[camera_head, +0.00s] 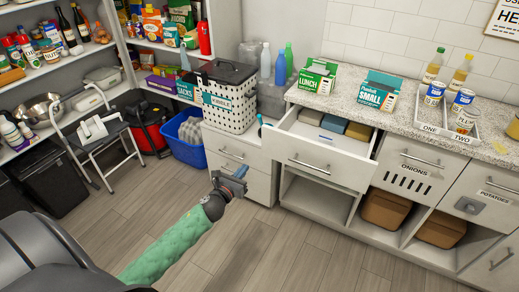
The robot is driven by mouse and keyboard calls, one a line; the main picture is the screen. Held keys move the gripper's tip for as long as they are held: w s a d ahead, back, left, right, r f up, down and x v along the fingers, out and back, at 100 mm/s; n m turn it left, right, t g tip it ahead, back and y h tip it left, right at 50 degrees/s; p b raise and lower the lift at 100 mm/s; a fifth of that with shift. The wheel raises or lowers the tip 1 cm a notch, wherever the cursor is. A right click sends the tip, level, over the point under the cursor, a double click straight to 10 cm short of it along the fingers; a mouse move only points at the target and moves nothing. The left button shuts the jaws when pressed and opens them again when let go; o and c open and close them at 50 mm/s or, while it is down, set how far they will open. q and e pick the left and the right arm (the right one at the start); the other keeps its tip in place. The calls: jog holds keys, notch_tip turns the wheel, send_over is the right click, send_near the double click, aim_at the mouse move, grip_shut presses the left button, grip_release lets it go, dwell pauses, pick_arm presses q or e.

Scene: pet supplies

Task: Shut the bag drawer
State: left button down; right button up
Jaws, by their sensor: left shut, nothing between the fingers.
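The bag drawer (317,158) is pulled open under the counter, below the lunch bag box (317,78) and the small bag box (379,92). Its white front with a bar handle (309,166) stands out from the cabinet. Several small boxes, grey, blue and tan, lie inside it. My left gripper (241,176) is shut and empty, in front of the low drawer cabinet, to the left of and apart from the open drawer's front. My left arm reaches in from the lower left with a green sleeve. My right gripper is not in view.
A white low cabinet (233,153) carries a black-lidded woven basket (225,103). A blue bin (184,141) stands left of it. Open shelves with brown bins (386,209) lie below the counter. The wood floor (290,250) in front is clear.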

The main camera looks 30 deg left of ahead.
pick_arm(q)
jog(key=p, duration=0.4)
send_near(265, 144)
jog(key=shift+m, duration=0.4)
jog(key=w, duration=0.6)
jog(key=shift+r, duration=0.1)
jog(key=shift+w, duration=0.45)
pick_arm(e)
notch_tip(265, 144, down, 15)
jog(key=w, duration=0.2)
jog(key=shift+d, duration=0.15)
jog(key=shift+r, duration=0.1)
